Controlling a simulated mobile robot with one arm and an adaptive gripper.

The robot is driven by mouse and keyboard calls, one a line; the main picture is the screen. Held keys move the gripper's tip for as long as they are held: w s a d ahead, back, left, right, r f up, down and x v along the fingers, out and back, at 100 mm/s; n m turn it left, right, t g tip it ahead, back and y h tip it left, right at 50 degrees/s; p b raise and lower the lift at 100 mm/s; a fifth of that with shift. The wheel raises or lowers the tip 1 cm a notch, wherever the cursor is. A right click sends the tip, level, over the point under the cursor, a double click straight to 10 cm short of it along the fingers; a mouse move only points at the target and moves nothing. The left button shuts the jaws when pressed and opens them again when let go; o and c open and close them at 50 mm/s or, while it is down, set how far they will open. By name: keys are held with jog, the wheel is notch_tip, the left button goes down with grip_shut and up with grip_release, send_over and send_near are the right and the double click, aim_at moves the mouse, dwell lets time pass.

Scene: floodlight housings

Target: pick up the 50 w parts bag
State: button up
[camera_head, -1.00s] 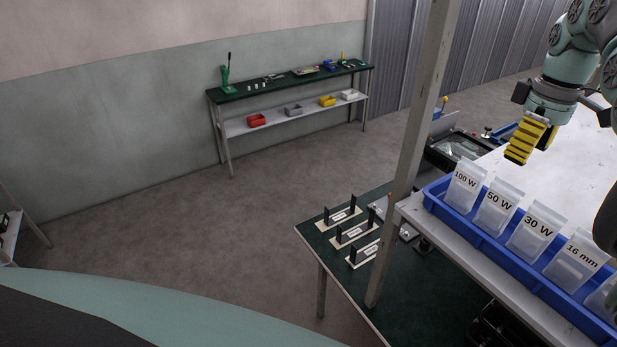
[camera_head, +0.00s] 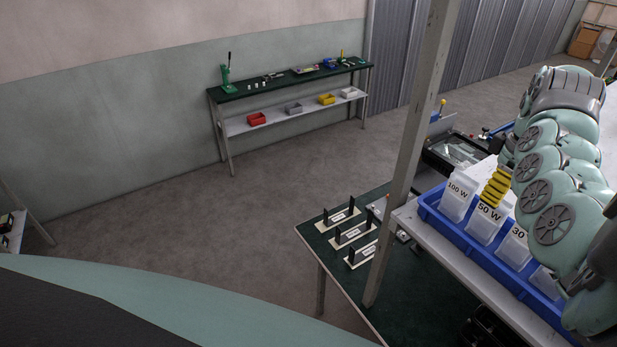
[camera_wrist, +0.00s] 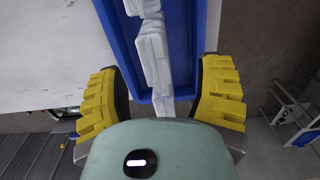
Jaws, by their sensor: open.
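The 50 W bag (camera_head: 486,222) is a clear-white bag with a black "50 W" label. It stands in a blue tray (camera_head: 464,237), between the 100 W bag (camera_head: 457,199) and the 30 W bag (camera_head: 515,245). My gripper (camera_head: 495,186) has yellow ribbed fingers and is at the top of the 50 W bag, hiding part of it. In the wrist view my gripper (camera_wrist: 163,100) is open, its two fingers on either side of the row of white bags (camera_wrist: 152,50) in the tray. Which bag lies between the fingers is hard to tell there, and contact cannot be seen.
The tray sits on a pale shelf (camera_head: 425,233) with an upright post (camera_head: 408,150) at its left. Below is a green table (camera_head: 345,285) with several black-and-white fixtures. A far bench (camera_head: 290,84) stands by the wall, with open floor between.

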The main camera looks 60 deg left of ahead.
aim_at(489, 216)
jog(key=shift+a+f+b, duration=0.1)
jog(key=shift+f+b, duration=0.2)
jog(key=shift+f, duration=1.5)
jog(key=shift+w+f+p, duration=0.2)
jog(key=shift+f+p, duration=0.3)
jog(key=shift+p, duration=0.7)
jog(key=shift+f+p, duration=0.9)
jog(key=shift+f, duration=0.6)
grip_shut()
